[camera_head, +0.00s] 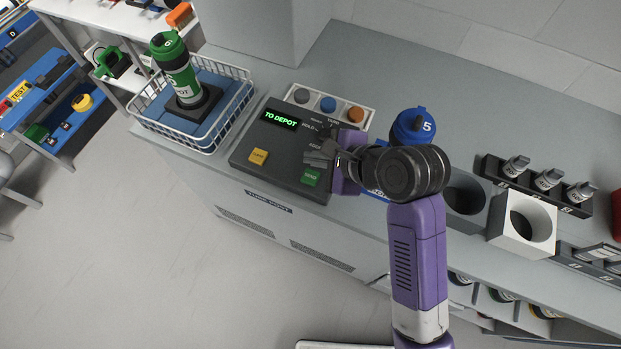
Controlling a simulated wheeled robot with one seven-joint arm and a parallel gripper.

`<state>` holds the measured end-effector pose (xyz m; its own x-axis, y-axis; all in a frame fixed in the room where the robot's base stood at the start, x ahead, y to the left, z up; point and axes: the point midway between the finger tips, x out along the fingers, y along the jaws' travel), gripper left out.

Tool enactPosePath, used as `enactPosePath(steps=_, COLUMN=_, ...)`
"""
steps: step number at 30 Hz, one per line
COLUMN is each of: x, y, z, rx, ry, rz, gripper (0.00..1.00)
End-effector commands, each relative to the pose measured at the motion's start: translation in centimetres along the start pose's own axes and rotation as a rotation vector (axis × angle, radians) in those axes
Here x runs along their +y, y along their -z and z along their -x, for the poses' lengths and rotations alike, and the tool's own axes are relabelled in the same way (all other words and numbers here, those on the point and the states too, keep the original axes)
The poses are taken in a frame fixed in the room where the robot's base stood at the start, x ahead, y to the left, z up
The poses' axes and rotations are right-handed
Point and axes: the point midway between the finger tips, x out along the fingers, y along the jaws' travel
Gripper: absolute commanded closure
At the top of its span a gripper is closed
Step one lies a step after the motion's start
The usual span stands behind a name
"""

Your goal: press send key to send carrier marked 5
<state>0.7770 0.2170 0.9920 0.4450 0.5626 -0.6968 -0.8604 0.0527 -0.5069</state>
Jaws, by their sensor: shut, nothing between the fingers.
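The dark control panel (273,148) lies on the grey counter. Its lit display (280,118) reads "TO DEPOT". A yellow key (258,157) is at its lower left and the green send key (310,177) at its lower right. My gripper (314,157) is shut and empty, over the right part of the panel, just above the green key in the picture; I cannot tell whether it touches anything. The blue carrier marked 5 (414,125) stands behind my arm, with its lower part hidden.
A green carrier (177,70) stands in a white wire basket (236,107) on the left. Grey, blue and orange knobs (328,103) sit behind the panel. A white block with a round hole (505,228) and a dark rack (490,172) of small cylinders are on the right.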

Motion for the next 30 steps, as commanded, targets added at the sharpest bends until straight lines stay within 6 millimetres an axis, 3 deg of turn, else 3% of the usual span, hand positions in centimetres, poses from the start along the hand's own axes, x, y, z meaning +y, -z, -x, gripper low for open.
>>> enactPosePath(steps=1, x=0.7, y=0.6, z=-0.9, rx=0.000, ry=0.000, rz=0.000, gripper=1.00)
enactPosePath(steps=13, x=2.5, y=2.5, z=-3.4, rx=0.001, ry=0.000, rz=0.000, gripper=1.00)
enactPosePath(steps=30, x=2.7, y=2.7, z=-3.7, rx=0.000, ry=0.000, rz=0.000, gripper=1.00)
